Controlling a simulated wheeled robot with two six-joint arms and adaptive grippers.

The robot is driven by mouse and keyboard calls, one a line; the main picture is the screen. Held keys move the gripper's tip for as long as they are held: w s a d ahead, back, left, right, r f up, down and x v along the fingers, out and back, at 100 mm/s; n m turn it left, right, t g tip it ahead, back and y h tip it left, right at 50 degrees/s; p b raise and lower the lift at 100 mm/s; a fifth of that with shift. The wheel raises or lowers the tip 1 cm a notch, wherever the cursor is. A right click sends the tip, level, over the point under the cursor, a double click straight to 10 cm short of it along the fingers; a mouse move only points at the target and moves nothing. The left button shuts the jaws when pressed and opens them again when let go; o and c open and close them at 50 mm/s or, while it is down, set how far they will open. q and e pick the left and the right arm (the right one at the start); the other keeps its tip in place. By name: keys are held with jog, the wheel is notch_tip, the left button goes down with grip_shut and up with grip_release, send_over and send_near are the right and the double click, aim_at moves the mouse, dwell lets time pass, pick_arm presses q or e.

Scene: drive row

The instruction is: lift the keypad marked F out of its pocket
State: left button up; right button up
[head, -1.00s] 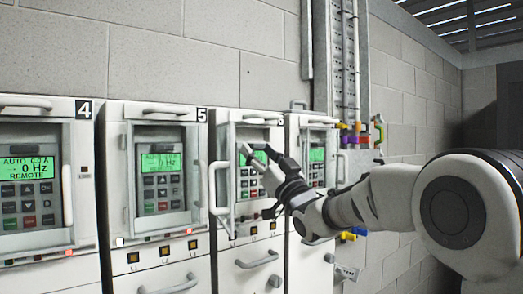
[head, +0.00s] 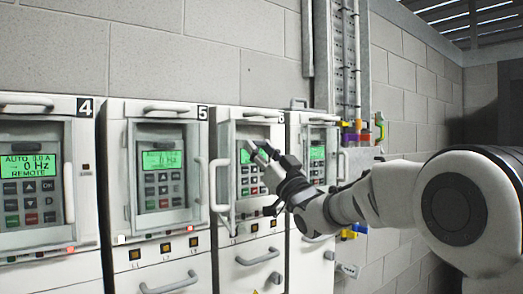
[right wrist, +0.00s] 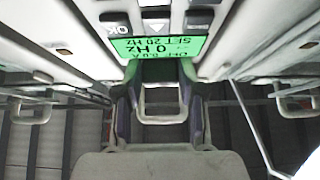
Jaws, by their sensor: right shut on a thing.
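The keypad (head: 248,178) at the third drive from the left has a green display and dark keys. My right gripper (head: 258,150) covers part of it, and I cannot read its letter mark. In the right wrist view the keypad (right wrist: 157,48) appears upside down, its display reading OFF, 0 Hz and SET 20 Hz. My right gripper (right wrist: 163,80) is shut on the keypad's display end, one finger at each side. The keypad still appears within its pocket (head: 226,135); whether it has shifted outward I cannot tell. My left gripper is out of view.
An open door frame with a handle (head: 220,186) stands left of the pocket. Drives 4 (head: 86,150) and 5 (head: 117,165) hold similar keypads to the left. Another drive's keypad (head: 316,170) is close on the right. Grey conduit (head: 322,60) runs up the wall.

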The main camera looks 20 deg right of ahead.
notch_tip(320, 180, up, 3)
jog(key=shift+f+p, duration=0.1)
jog(key=shift+p, duration=0.7)
jog(key=shift+f+b, duration=0.1)
jog(key=shift+b, duration=0.2)
dwell(0.3)
